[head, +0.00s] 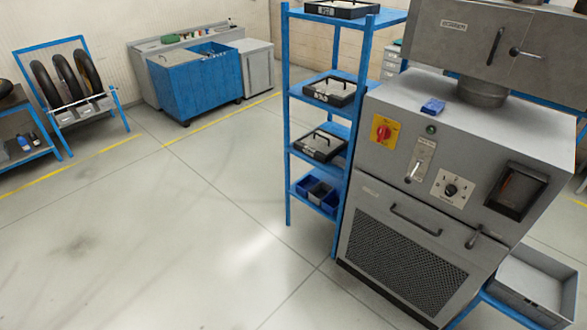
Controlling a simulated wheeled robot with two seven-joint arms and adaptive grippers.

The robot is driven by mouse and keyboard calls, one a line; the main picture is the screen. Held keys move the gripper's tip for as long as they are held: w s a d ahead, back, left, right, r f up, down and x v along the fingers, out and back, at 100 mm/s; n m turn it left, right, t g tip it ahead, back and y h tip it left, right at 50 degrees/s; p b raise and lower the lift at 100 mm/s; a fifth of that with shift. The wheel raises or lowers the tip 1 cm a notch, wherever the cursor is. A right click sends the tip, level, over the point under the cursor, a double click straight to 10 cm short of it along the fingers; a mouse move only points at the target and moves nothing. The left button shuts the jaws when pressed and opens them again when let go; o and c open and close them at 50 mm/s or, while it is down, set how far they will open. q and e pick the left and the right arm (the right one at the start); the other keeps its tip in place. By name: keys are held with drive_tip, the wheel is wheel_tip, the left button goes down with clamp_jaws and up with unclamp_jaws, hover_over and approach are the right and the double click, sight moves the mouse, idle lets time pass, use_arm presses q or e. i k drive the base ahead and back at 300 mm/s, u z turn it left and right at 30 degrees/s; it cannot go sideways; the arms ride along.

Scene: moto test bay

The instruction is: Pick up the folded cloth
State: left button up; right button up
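A small blue item that looks like the folded cloth (432,106) lies flat on the top of the grey machine cabinet (400,92), near its front edge. It is left of the round metal neck (482,92) under the machine's upper housing. Nothing touches it from above. Neither of my grippers shows in the head view.
A blue shelf rack (364,110) with black trays and blue bins stands against the machine's left side. A grey bin (530,290) sits low at the right. A blue cabinet (195,85) and a tyre rack (70,85) stand at the back left. The floor (180,220) between is clear.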

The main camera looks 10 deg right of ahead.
sight(339, 161)
drive_tip(key=u, duration=0.5)
drive_tip(key=i, duration=2.6)
drive_tip(key=z, duration=0.15)
drive_tip(key=i, duration=2.15)
drive_tip(key=z, duration=0.65)
drive_tip(key=i, duration=1.1)
drive_tip(key=z, duration=1.75)
drive_tip(key=i, duration=0.95)
drive_tip(key=z, duration=0.95)
